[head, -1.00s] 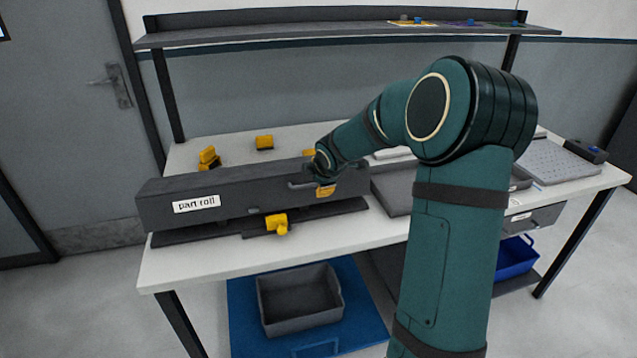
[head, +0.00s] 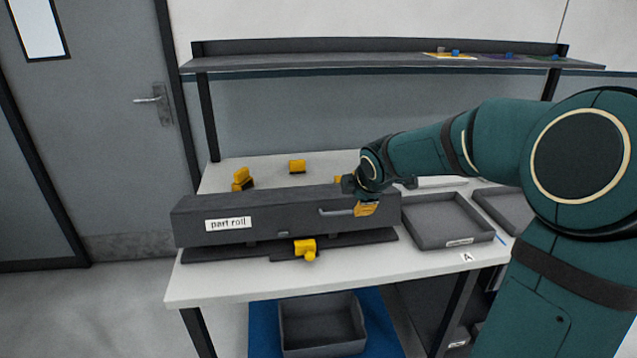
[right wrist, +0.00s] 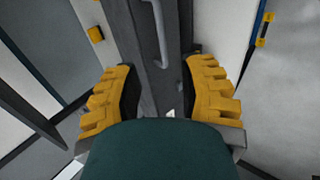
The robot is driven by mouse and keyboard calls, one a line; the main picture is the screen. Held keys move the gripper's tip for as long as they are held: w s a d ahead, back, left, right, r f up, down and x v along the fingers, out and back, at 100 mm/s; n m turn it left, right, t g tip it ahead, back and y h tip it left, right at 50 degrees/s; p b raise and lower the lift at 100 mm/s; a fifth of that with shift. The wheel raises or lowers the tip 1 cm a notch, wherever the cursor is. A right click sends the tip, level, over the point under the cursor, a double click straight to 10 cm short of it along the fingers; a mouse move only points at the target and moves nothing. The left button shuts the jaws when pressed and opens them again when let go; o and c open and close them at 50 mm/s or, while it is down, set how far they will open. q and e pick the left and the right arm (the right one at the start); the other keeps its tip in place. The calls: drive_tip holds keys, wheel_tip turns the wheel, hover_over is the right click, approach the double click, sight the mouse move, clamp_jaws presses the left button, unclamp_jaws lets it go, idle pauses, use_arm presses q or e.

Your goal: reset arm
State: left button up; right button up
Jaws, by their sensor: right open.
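My right arm (head: 480,145) comes in from the right in the head view. Its right gripper (head: 367,209) has yellow fingers and is at the right end of the long dark box labelled "part roll" (head: 260,213), beside the box's handle (head: 336,212). In the right wrist view my right gripper (right wrist: 163,85) is open, its two yellow fingers well apart. The dark box and its handle (right wrist: 160,35) show between and beyond the fingers, and nothing is held. I cannot tell whether a finger touches the box.
The white table (head: 210,285) bears several small yellow parts, one (head: 305,248) before the box and others behind it. Dark trays (head: 440,222) stand to the right. A shelf (head: 330,62) spans the back. A grey bin (head: 320,325) is below the table.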

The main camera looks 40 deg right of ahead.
drive_tip(key=w+a+f+m+g+y, duration=0.15)
drive_tip(key=a+f+m+y, duration=0.35)
drive_tip(key=a+f, duration=1.6)
drive_tip(key=s+a+f+m+g+y, duration=0.2)
drive_tip(key=s+a+f+m, duration=0.6)
drive_tip(key=s+a+f, duration=0.6)
drive_tip(key=a+g, duration=0.1)
drive_tip(key=a, duration=0.2)
drive_tip(key=shift+s+a+f+m, duration=0.15)
drive_tip(key=shift+a+f+m, duration=0.15)
drive_tip(key=shift+a+m, duration=0.1)
drive_tip(key=shift+d+g, duration=0.1)
drive_tip(key=shift+g, duration=0.15)
